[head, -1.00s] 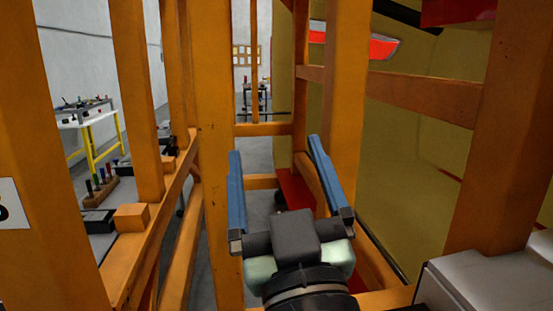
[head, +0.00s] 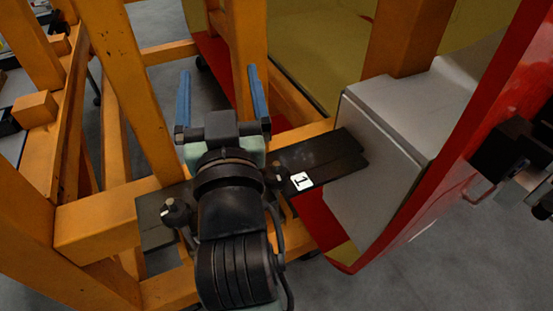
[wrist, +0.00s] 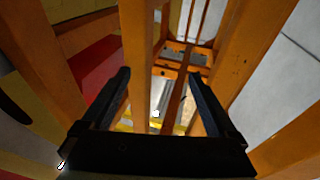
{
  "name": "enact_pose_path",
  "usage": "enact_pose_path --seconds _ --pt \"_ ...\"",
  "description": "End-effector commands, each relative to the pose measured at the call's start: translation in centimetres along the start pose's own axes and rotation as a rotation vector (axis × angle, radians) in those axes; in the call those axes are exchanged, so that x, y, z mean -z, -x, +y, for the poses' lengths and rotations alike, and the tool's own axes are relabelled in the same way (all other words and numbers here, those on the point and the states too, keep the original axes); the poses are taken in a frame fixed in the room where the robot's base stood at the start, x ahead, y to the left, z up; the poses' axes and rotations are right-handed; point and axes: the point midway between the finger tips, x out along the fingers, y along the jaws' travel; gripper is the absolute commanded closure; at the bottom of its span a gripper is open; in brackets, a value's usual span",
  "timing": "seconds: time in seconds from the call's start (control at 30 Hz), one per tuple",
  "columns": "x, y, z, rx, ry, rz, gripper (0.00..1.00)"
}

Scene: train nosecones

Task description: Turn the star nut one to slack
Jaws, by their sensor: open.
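A black plate (head: 322,158) with a white label marked 1 (head: 301,181) lies across the orange frame and reaches the grey block on the right. A small dark knob (head: 277,177) stands beside the label, and a second one (head: 176,212) stands at the plate's left part. I cannot tell which knob is the star nut. My arm hides the plate's middle. My gripper (head: 219,80) is open and empty, its blue fingers pointing away beyond the plate, apart from both knobs. In the wrist view my gripper (wrist: 158,76) has nothing between its fingers.
Orange frame posts (head: 125,85) and rails stand close around my gripper. A grey block (head: 380,125) and a red curved panel (head: 485,120) with black fittings (head: 515,150) are on the right. An orange block (head: 35,110) sits on the left rail.

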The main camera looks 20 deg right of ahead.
Motion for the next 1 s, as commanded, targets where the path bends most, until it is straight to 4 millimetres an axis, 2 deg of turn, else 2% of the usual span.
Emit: enact_pose_path --seconds 0.03,0.2,0.3,0.4,0.5,0.7,0.87,1.0 --pt "-3.7 0.7 0.6 -0.047 -0.008 -0.054 0.06" --pt "-12.1 3.7 2.9 -0.205 -0.013 -0.156 0.06" --pt "-15.9 6.0 3.8 -0.276 0.0 -0.184 0.06" --pt "-18.6 8.0 4.3 -0.321 0.019 -0.192 0.06" --pt "-20.3 9.6 4.5 -0.345 0.035 -0.189 0.06" --pt "-21.2 10.6 4.6 -0.36 0.048 -0.179 0.06" --pt "-21.2 9.1 5.1 -0.362 0.048 -0.175 0.06" --pt "-21.5 6.7 6.1 -0.363 0.048 -0.175 0.06"
